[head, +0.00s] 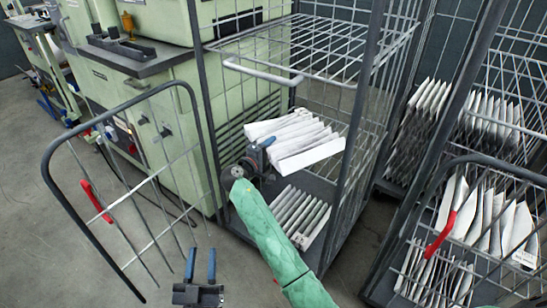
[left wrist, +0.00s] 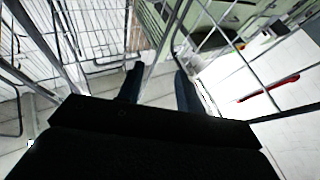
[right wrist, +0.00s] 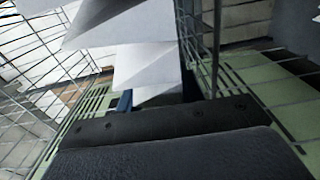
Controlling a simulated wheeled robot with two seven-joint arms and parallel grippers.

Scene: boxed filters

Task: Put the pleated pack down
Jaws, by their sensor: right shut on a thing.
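A white pleated pack (head: 297,138) is inside the near wire cage trolley, held at its left end by my right gripper (head: 262,158). The pack is above the trolley floor and slightly tilted. In the right wrist view the pleated pack (right wrist: 150,62) fills the space ahead of the gripper and hides most of the fingers. A second white pleated pack (head: 298,215) lies on the trolley floor below. My left gripper (head: 200,268) is at the bottom of the head view, outside the trolley. Its two fingers (left wrist: 160,88) are apart with nothing between them.
The trolley's wire shelf (head: 325,55) is above the held pack. Its open door (head: 125,185) with a red latch (head: 95,200) stands at the left. Green machines (head: 165,90) are behind. Other cages with white packs (head: 490,215) stand at the right.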

